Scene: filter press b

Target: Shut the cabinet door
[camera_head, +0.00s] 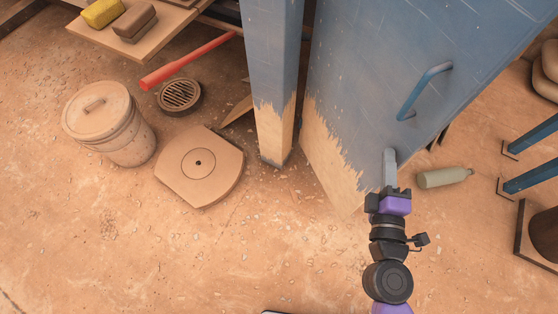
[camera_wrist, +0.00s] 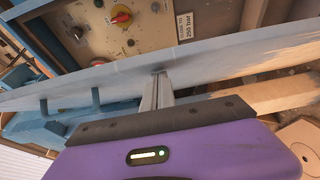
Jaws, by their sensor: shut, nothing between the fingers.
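The cabinet door (camera_head: 375,75) is a worn blue panel with bare, sandy lower paint, standing ajar with a gap between it and the blue post (camera_head: 272,75). Its blue bar handle (camera_head: 425,90) is on the face toward the right. In the wrist view the door (camera_wrist: 215,60) crosses the picture as a slanting panel, with the handle (camera_wrist: 95,103) at left. My gripper (camera_head: 390,155) is shut and empty, below the handle at the door's lower part. In the wrist view its fingertips (camera_wrist: 158,76) meet the door's face or are very close; contact is unclear.
Beyond the door is a panel with knobs (camera_wrist: 120,18) and a label. A green bottle (camera_head: 445,177) lies right of my gripper. A lidded bucket (camera_head: 110,125), round-holed plate (camera_head: 200,165), floor drain (camera_head: 180,95) and red-handled tool (camera_head: 185,60) are at left. The front floor is clear.

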